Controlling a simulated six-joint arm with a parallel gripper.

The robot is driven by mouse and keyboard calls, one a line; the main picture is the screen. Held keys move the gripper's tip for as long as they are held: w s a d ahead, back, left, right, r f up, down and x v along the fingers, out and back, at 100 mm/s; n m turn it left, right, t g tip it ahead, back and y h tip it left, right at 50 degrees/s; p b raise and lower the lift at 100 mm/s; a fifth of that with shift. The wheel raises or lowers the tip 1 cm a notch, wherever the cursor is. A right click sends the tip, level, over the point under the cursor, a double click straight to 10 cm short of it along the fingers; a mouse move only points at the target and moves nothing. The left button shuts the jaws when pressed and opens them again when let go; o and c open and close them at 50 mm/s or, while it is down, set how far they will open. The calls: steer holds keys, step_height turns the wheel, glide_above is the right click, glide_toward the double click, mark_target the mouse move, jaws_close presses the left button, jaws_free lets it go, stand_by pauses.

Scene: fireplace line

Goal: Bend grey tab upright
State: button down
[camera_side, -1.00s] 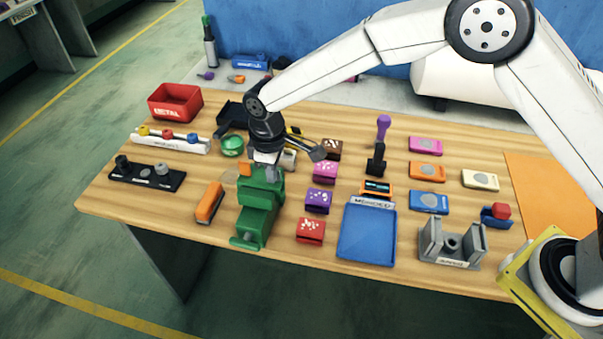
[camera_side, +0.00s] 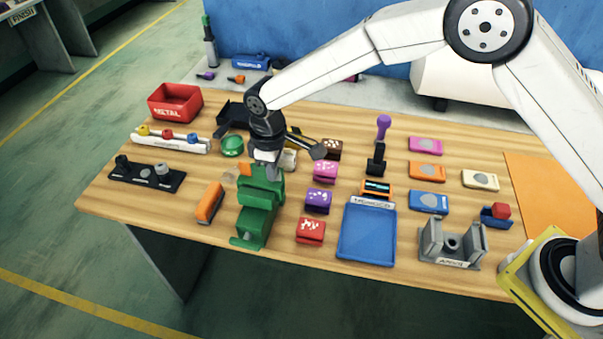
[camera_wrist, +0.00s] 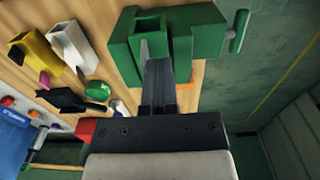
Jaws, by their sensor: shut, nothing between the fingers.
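The green vise (camera_side: 257,211) stands at the table's front edge; in the wrist view its green body (camera_wrist: 192,35) fills the top middle. A small grey piece (camera_wrist: 145,49), which looks like the tab, shows at the vise jaws in the wrist view, right at my fingertips. I cannot tell whether they touch or how far it is bent. My gripper (camera_wrist: 157,62) is shut and empty, with its fingers against or just over the vise top. In the side view my gripper (camera_side: 270,168) points down at the vise top and hides most of the tab.
An orange-handled block (camera_side: 209,203) lies left of the vise. Red (camera_side: 311,231) and purple (camera_side: 318,200) blocks stand close on its right, with a blue tray (camera_side: 367,234) beyond. A green round item (camera_side: 232,146) sits behind. The floor is open in front of the table.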

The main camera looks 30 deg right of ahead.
steer(key=shift+s+a, duration=0.4)
stand_by(0.6)
steer(key=shift+r, duration=0.1)
step_height(320, 180, up, 7)
stand_by(1.0)
stand_by(0.4)
steer(key=s+d+m+t, duration=0.1)
steer(key=s+d+m, duration=0.15)
steer(key=d, duration=0.55)
steer(key=s+d+m, duration=0.2)
steer(key=s+d, duration=0.2)
steer(key=d, duration=0.4)
steer(key=s+d+m+t, duration=0.1)
steer(key=s+d+m, duration=0.3)
steer(key=s+d, duration=0.5)
steer(key=s, duration=0.4)
steer(key=shift+d+f+t, duration=0.3)
steer(key=shift+d+f, duration=0.05)
steer(key=shift+f, duration=0.05)
